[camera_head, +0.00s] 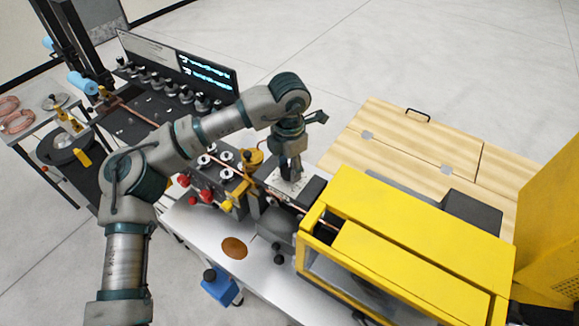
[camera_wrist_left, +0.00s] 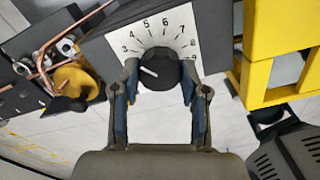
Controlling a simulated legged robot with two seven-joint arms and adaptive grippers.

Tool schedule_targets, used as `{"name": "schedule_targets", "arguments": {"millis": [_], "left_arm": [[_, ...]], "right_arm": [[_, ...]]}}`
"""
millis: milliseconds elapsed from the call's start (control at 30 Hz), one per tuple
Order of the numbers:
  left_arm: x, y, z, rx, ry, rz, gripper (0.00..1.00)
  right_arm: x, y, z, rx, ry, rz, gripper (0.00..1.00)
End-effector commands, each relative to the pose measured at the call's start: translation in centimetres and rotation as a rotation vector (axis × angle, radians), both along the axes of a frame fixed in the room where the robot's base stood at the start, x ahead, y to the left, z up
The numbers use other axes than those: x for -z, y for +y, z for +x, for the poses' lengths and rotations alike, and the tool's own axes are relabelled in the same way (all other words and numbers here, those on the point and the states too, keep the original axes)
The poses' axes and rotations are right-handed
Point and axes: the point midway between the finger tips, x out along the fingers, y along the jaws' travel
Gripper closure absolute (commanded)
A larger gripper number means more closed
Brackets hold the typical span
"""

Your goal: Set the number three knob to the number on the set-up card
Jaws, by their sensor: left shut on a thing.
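My left gripper (camera_head: 291,170) reaches down from above to the white dial plate (camera_head: 284,184) on the machine. In the left wrist view, the gripper (camera_wrist_left: 159,92) has one finger on each side of a black knob (camera_wrist_left: 166,66) and is shut on it. The knob's white mark points left, towards the low numbers near 2 or 3; the exact reading is unclear. I cannot make out a set-up card or any knob label. My right gripper is not in view.
A yellow machine housing (camera_head: 420,235) stands right of the dial. Red knobs (camera_head: 206,195) and a yellow fitting (camera_head: 250,160) are on the left. A panel with a lit screen (camera_head: 206,73) stands behind. A wooden cabinet (camera_head: 400,135) is at the back right.

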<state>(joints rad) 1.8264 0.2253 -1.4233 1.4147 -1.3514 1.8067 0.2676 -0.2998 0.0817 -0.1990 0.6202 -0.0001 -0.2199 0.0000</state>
Motion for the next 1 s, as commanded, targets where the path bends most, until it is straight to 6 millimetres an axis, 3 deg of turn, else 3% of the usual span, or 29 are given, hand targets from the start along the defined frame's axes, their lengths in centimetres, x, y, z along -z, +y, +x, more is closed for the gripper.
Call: {"name": "schedule_targets", "arguments": {"millis": [500,1000], "left_arm": [[0.18,0.05,0.07,0.455,0.005,0.001,0.91],[0.08,0.06,0.20,0.659,0.001,0.000,0.91]], "right_arm": [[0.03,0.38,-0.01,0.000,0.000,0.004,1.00],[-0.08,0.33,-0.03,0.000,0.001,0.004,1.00]]}}
